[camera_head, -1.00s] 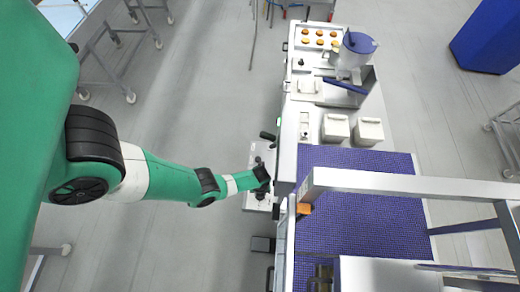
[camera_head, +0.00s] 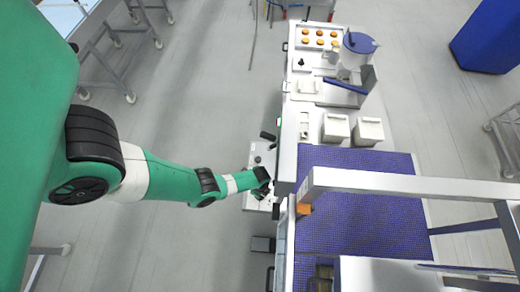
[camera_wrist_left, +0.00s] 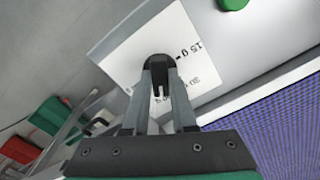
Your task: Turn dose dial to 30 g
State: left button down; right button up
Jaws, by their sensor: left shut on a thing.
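In the left wrist view a black dose dial knob (camera_wrist_left: 159,62) sits on a white label plate (camera_wrist_left: 132,50). The print "15 g" shows to the right of the knob, upside down. A second marking that looks like "30 g" shows just below it, partly hidden by a finger. My left gripper (camera_wrist_left: 160,82) is shut on the dial knob, with a finger on each side. The dial's pointer cannot be made out. In the head view my left gripper (camera_head: 266,184) is at the side of the machine, and the dial is hidden there. My right gripper is not in view.
The machine has a blue mesh belt (camera_head: 350,215) and a metal frame (camera_head: 380,181) over it. A tray of round orange-brown pieces (camera_head: 319,40) and a blue-lidded hopper (camera_head: 358,45) stand at the far end. A green button (camera_wrist_left: 232,3) is near the label plate.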

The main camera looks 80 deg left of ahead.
pick_arm(q)
jog(key=n, duration=0.6)
jog(key=shift+n, duration=0.3)
jog(key=n, duration=0.5)
jog(key=shift+n, duration=0.3)
jog(key=c, duration=0.7)
grip_release()
